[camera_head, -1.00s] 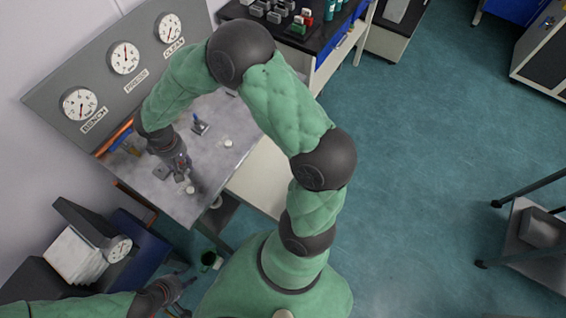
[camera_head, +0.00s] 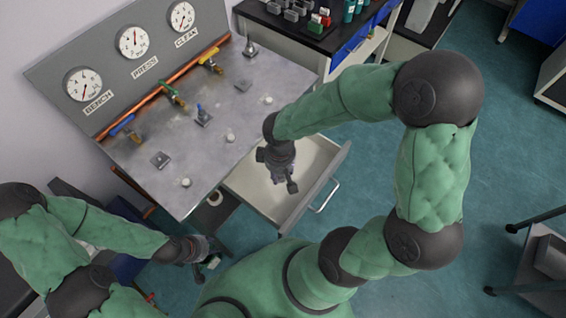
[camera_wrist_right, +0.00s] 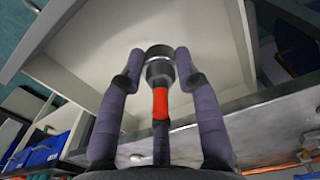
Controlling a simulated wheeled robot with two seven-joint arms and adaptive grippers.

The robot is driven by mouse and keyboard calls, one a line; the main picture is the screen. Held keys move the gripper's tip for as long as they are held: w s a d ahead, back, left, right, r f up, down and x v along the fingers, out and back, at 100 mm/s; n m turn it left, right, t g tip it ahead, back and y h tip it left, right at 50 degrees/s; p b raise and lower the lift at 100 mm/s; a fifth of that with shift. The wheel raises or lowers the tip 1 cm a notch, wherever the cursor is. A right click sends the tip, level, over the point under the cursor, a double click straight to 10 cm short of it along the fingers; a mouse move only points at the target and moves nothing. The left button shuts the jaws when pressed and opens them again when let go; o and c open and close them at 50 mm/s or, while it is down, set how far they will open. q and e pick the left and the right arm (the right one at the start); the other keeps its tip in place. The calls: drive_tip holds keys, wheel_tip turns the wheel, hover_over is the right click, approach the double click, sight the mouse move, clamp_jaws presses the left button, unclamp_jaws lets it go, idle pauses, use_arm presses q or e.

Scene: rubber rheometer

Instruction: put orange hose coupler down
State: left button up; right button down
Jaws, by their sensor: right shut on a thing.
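The orange hose coupler (camera_wrist_right: 160,104) shows in the right wrist view as an orange-red band with a dark grey round end. It sits between the fingers of my right gripper (camera_wrist_right: 159,72), which is shut on it. In the head view my right gripper (camera_head: 286,181) points down over the open pale drawer (camera_head: 257,187) below the bench. The coupler is hard to make out there, and its height above the drawer floor is unclear. My left gripper (camera_head: 210,256) is low, left of my base, with its fingers unclear.
The metal bench top (camera_head: 225,105) carries valves and small fittings, with gauges (camera_head: 133,41) on the panel behind. The drawer's front with its handle (camera_head: 326,197) stands out to the right. A dark-topped bench with bottles (camera_head: 318,22) is at the back. The drawer floor looks empty.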

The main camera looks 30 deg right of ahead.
drive_tip(key=w+d+f+b, duration=0.1)
drive_tip(key=w+d+f, duration=0.2)
drive_tip(key=w+f, duration=0.1)
drive_tip(key=w+d+f+b, duration=0.2)
drive_tip(key=w+d+f, duration=0.2)
drive_tip(key=shift+w+d+f, duration=0.1)
drive_tip(key=shift+w+f, duration=0.05)
drive_tip(key=shift+f, duration=0.05)
drive_tip(key=shift+w+d+f+b, duration=0.1)
drive_tip(key=shift+w+f+b, duration=0.05)
drive_tip(key=shift+f+b, duration=1.3)
drive_tip(key=shift+f, duration=0.3)
drive_tip(key=shift+f, duration=0.15)
drive_tip(key=c, duration=0.9)
unclamp_jaws()
drive_tip(key=shift+p, duration=0.3)
